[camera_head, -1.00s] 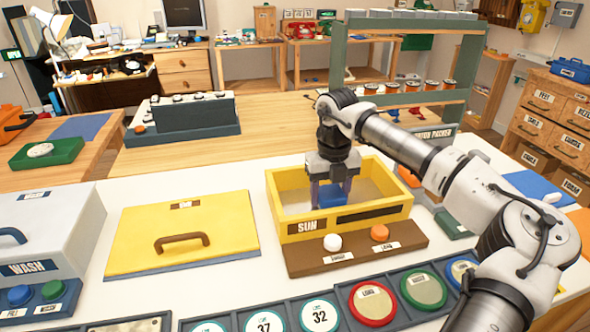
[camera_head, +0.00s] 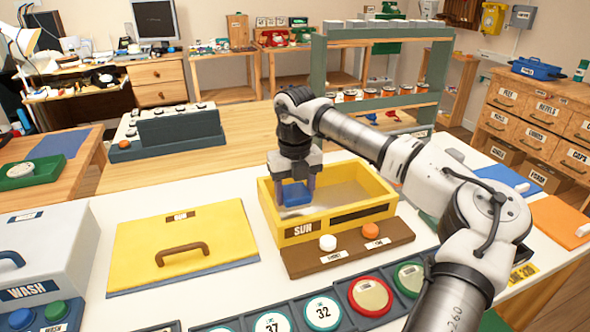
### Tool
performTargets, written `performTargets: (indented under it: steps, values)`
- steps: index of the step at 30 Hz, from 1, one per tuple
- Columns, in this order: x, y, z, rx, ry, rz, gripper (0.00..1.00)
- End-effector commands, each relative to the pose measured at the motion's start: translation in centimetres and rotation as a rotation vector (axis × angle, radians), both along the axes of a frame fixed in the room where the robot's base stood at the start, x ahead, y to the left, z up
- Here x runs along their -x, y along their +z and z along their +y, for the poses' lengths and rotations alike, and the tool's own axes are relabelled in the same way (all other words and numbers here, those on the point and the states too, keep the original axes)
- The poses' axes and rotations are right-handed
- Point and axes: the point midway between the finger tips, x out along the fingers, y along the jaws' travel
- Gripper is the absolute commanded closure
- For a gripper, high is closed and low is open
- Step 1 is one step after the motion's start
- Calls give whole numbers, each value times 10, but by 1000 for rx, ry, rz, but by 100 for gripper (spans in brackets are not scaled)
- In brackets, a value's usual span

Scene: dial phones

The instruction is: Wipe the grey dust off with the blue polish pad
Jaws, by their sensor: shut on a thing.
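My gripper (camera_head: 297,186) is shut on the blue polish pad (camera_head: 295,194), a small blue block. It holds the pad low at the left end of the open yellow box (camera_head: 335,219) marked SUN. A pale, blurred whitish patch (camera_head: 298,211) shows just below the pad, near the box's front wall; I cannot tell whether it is the grey dust. The box floor (camera_head: 350,190) looks dull grey-brown to the right of my gripper. The front wall hides part of the floor, and pad contact is not clear.
A yellow lid (camera_head: 222,225) with a brown handle lies left of the box. A brown strip with white and orange buttons (camera_head: 370,230) is in front. A grey WASH box (camera_head: 60,225) stands at the far left. Round discs (camera_head: 323,313) line the front edge.

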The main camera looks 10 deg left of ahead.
Motion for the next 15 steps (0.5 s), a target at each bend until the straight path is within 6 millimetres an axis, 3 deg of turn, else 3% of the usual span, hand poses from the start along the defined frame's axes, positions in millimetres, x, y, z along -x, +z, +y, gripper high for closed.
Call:
performTargets:
  steps: [15]
  values:
    - [1,49,8,0,10,-2,65]
